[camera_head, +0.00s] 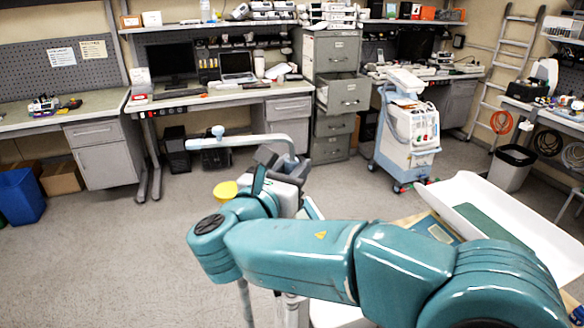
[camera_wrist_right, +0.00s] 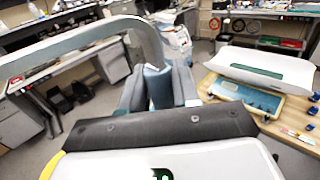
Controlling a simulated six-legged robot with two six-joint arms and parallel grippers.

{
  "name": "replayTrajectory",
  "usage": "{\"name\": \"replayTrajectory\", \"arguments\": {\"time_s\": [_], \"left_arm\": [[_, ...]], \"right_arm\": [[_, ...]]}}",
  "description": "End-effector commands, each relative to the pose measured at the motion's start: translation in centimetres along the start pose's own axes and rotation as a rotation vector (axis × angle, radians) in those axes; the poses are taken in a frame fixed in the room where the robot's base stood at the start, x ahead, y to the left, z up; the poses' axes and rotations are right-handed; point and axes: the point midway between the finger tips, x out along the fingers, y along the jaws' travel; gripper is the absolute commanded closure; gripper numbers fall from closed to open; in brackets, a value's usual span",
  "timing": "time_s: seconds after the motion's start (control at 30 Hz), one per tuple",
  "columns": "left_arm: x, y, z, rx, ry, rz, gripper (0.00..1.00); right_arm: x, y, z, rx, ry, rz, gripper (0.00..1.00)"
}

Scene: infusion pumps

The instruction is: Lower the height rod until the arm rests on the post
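The height rod (camera_head: 290,149) is a pale grey bar that bends down at its right end. My right gripper (camera_head: 278,163) is at the lower end of the bend. In the right wrist view the pale bar (camera_wrist_right: 90,38) crosses the upper left and curves down to the dark fingers of the gripper (camera_wrist_right: 158,88). A blue-grey piece sits between the fingers, which appear closed against it. My teal forearm and wrist hide much of what is below. My left gripper is not in view.
A white tray (camera_head: 463,190) on a wooden-topped table stands at the right, by my arm. A wheeled white and blue machine (camera_head: 408,130) stands behind. Workbenches and a grey drawer cabinet (camera_head: 331,90) line the back. The floor at left is open.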

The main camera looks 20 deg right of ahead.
Motion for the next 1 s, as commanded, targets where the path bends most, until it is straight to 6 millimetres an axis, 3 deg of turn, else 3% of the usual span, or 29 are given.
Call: {"name": "replayTrajectory", "arguments": {"time_s": [0.23, 0.5, 0.6, 0.93, 0.97, 1.0], "left_arm": [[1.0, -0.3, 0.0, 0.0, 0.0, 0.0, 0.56], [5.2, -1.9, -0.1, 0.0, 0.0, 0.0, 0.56], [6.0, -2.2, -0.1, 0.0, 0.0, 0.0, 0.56], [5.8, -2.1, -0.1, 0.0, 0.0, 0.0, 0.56], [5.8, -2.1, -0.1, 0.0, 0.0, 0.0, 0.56], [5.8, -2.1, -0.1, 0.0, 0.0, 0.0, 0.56]], "right_arm": [[0.0, 0.0, -1.4, -0.002, 0.001, 0.001, 0.86], [-0.1, 0.0, -7.9, -0.004, 0.002, 0.0, 0.86], [-0.1, 0.0, -9.4, -0.002, 0.002, 0.0, 0.86], [-0.1, 0.0, -9.5, -0.003, 0.004, 0.001, 0.86], [-0.1, 0.0, -9.5, -0.003, 0.004, 0.001, 0.59], [-0.1, 0.0, -9.5, -0.003, 0.003, 0.001, 0.5]]}}
